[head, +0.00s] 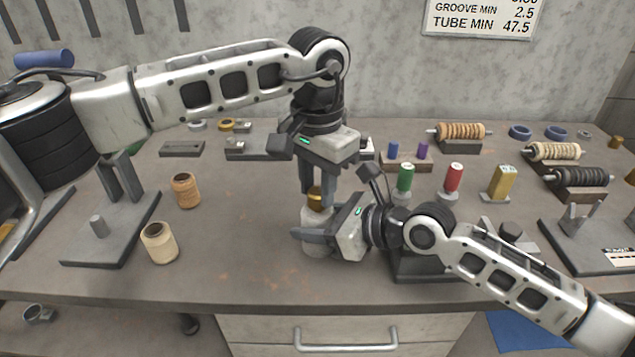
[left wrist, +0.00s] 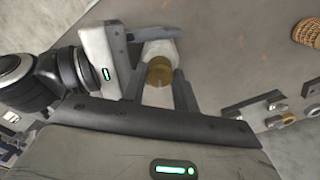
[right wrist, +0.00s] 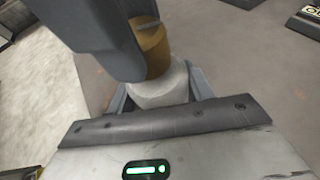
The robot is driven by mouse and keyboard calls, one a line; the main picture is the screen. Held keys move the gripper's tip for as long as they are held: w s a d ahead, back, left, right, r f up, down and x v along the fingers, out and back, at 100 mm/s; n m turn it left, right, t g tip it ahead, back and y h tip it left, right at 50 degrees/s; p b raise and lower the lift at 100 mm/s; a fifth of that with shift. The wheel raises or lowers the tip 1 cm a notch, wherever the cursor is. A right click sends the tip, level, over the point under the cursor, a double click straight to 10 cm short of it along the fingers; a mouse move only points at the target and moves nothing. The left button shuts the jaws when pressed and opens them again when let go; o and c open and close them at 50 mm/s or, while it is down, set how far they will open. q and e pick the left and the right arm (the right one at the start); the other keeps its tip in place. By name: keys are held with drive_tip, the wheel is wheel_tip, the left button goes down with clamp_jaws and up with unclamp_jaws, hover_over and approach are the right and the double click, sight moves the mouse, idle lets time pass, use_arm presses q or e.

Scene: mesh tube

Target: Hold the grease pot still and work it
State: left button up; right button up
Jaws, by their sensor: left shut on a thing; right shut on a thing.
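The grease pot (head: 313,217) stands on the bench near the front middle, a pale grey-white body with a brass top (head: 315,198). My right gripper (head: 318,238) comes in from the right and is shut around the pale body, low down. My left gripper (head: 318,192) points down from above and is shut on the brass top. In the left wrist view the brass top (left wrist: 159,71) sits between my left fingers. In the right wrist view the pale body (right wrist: 160,90) is between my right fingers, and a left finger partly hides the brass.
The bench between the cream spool and the pot is clear.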

sight(317, 191)
use_arm(q)
drive_tip(key=shift+w+a+m, duration=0.1)
drive_tip(key=shift+m, duration=0.6)
drive_tip(key=o, duration=1)
wheel_tip(317, 191, up, 12)
drive_tip(key=shift+r, duration=0.1)
drive_tip(key=shift+c, duration=0.2)
